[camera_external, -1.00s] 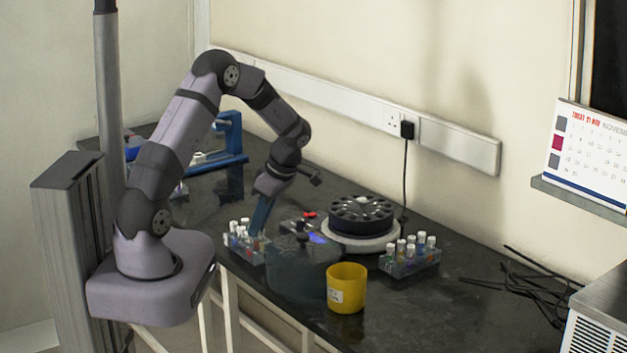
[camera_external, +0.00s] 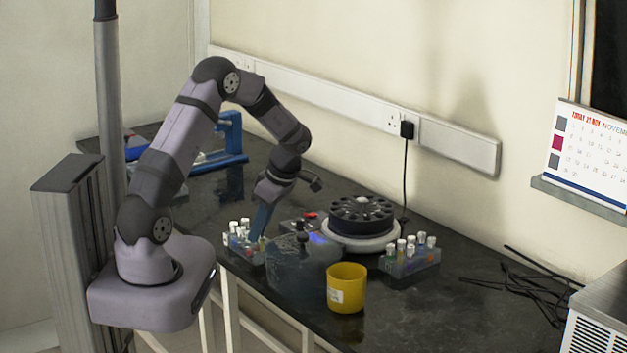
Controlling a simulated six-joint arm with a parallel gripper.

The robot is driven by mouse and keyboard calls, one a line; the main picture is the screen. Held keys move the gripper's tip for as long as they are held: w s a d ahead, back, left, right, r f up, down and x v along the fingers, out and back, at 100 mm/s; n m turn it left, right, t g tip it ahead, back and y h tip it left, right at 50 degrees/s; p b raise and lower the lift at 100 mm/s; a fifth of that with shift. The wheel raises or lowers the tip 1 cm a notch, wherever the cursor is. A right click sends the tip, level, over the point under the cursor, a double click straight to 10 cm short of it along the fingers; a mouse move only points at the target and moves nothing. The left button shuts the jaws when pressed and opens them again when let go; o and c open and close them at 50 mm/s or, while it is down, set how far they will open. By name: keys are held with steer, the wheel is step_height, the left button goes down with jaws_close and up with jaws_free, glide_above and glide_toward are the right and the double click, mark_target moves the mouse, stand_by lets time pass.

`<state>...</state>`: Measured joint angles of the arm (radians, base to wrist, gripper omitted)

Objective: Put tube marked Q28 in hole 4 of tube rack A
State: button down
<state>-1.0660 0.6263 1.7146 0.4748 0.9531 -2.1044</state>
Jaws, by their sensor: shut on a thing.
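My gripper (camera_external: 256,238) points down at the right part of the left tube rack (camera_external: 248,256). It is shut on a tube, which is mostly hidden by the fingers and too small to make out. Several white-capped tubes (camera_external: 238,229) stand in that rack to the left of my gripper. No rack letter, hole number or Q28 mark is readable at this size.
A dark-topped round centrifuge (camera_external: 361,222) stands behind a see-through grey box-like device (camera_external: 303,262) with a dark knob. A yellow cup (camera_external: 347,288) is near the front edge. Black cables (camera_external: 520,278) lie at the right. A blue stand (camera_external: 231,140) is at the back left.

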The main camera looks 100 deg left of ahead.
steer(key=shift+f+b, duration=0.3)
steer(key=shift+f, duration=0.15)
steer(key=c, duration=1.4)
jaws_free()
steer(key=shift+o, duration=0.2)
steer(key=shift+r, duration=0.15)
steer(key=shift+r+p, duration=1.65)
steer(key=shift+r, duration=1.25)
